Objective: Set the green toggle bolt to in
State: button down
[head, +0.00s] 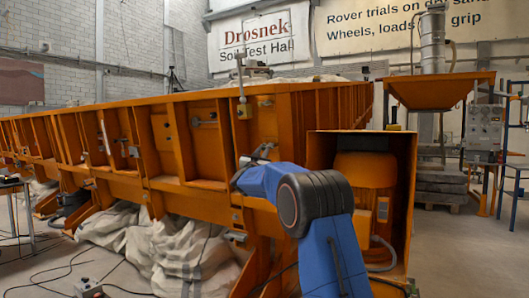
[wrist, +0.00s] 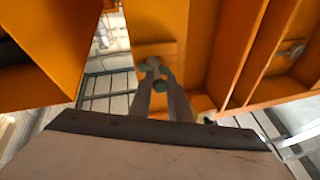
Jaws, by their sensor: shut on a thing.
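The green toggle bolt (wrist: 160,86) shows in the wrist view as a small dark green piece between my fingers, close to an orange steel plate. My gripper (wrist: 157,70) is shut on it, with the two grey fingers on either side. Most of the bolt is hidden by the fingers, so I cannot tell its setting. In the head view my gripper (head: 259,154) is at the ribbed side of the orange sandbed (head: 205,150), near its right end. The bolt cannot be made out there.
Upright orange ribs stand close around my gripper in the wrist view. An orange housing with a motor (head: 365,170) stands just right of my arm. Crumpled pale sheeting (head: 150,240) and cables lie on the floor below the bed. A hopper (head: 438,90) stands at the back right.

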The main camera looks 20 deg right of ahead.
jog(key=shift+w+a+r, duration=0.1)
jog(key=shift+a, duration=0.15)
jog(key=c, duration=1.8)
grip_release()
jog(key=shift+w, duration=0.1)
jog(key=shift+c, duration=0.2)
jog(key=v, duration=1.7)
jog(key=shift+s+f, duration=0.2)
jog(key=shift+f, duration=0.1)
